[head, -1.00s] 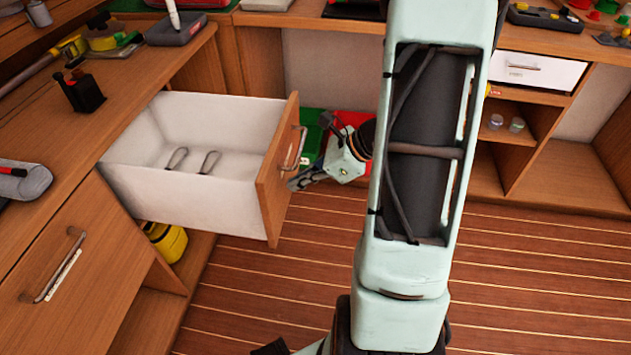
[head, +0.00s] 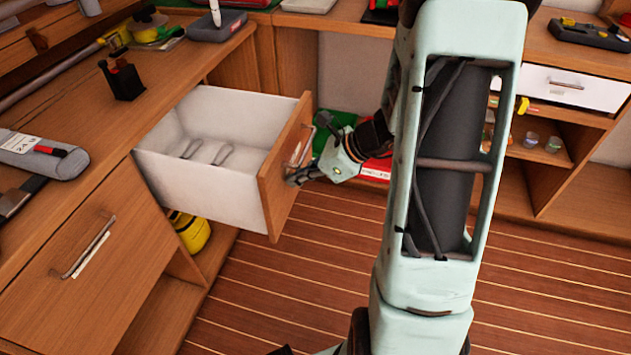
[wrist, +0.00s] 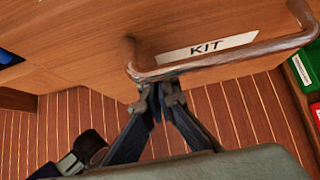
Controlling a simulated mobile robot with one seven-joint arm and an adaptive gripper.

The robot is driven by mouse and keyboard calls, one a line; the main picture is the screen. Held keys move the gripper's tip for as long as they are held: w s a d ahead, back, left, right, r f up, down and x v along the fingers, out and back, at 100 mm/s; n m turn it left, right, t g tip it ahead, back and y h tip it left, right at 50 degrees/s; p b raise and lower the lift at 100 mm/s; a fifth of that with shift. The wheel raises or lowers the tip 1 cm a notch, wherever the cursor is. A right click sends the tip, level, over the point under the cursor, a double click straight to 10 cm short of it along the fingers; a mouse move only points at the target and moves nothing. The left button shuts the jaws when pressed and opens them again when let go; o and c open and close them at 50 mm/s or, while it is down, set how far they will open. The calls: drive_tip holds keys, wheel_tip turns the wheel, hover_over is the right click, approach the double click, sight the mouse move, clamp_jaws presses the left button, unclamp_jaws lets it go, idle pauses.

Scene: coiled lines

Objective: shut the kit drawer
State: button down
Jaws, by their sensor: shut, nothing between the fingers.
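The kit drawer (head: 213,165) is pulled out from the left counter, with a white inside and a wooden front. Two small loops lie on its floor. Its front and the "KIT" label (wrist: 206,47) fill the upper part of the wrist view, with the metal handle (wrist: 215,67) across the label. My gripper (head: 297,179) is shut and empty at the drawer's front. In the wrist view its fingertips (wrist: 160,93) are just below the handle's lower bar, close to the wooden front. I cannot tell whether they touch it.
Another drawer front with a handle (head: 90,247) is closed at the lower left. A yellow object (head: 192,232) sits on the shelf under the open drawer. Green and red boxes stand behind my gripper. The plank floor (head: 290,275) in front is clear.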

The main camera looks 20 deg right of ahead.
drive_tip(key=w+a+p, duration=0.1)
drive_tip(key=w+a, duration=0.5)
drive_tip(key=a, duration=0.2)
drive_tip(key=w+a+p, duration=0.1)
drive_tip(key=w+a, duration=0.5)
drive_tip(key=a, duration=0.2)
drive_tip(key=w+a+p, duration=0.2)
drive_tip(key=w+a, duration=0.4)
drive_tip(key=a, duration=0.2)
drive_tip(key=shift+a, duration=0.4)
drive_tip(key=shift+w+a+r, duration=0.1)
drive_tip(key=shift+a, duration=0.05)
drive_tip(key=shift+a+r, duration=0.15)
